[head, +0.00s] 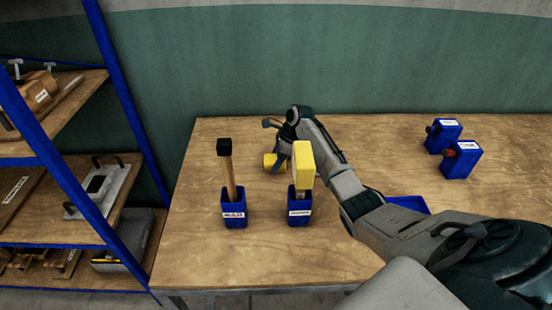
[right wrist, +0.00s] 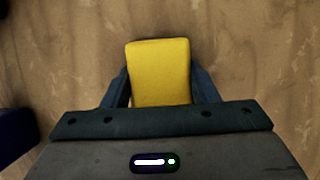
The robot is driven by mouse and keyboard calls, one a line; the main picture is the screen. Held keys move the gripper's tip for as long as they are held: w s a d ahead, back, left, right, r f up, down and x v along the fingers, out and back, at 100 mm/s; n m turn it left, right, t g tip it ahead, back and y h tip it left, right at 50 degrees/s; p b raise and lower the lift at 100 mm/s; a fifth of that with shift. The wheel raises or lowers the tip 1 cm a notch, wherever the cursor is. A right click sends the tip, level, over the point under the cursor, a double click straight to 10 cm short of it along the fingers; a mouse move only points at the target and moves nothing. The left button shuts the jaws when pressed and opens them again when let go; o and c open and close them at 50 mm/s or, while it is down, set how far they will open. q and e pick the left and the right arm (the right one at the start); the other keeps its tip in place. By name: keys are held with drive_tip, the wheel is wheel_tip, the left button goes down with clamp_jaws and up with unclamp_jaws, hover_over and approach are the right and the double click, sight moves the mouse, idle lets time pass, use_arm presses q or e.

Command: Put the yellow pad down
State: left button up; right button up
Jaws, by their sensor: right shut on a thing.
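The yellow pad (right wrist: 158,72) is a block held between the two fingers of my right gripper (right wrist: 158,88). In the head view the yellow pad (head: 269,161) shows low over the back part of the wooden table (head: 400,150), under my right gripper (head: 275,150). I cannot tell whether it touches the tabletop. A blue holder with a yellow-topped tool partly covers that area. My left gripper is not in view.
A blue holder (head: 299,211) with a yellow-headed tool (head: 303,163) stands in front of the pad. Another blue holder (head: 234,213) holds a black-headed hammer (head: 225,148). Two blue boxes (head: 460,160) stand at the right. A shelf (head: 100,225) is at the left.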

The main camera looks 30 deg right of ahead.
drive_tip(key=o, duration=0.9)
drive_tip(key=shift+f, duration=0.1)
drive_tip(key=shift+o, duration=0.2)
drive_tip(key=b+v, duration=0.2)
drive_tip(key=v, duration=1)
drive_tip(key=shift+b, duration=0.3)
drive_tip(key=shift+a, duration=0.1)
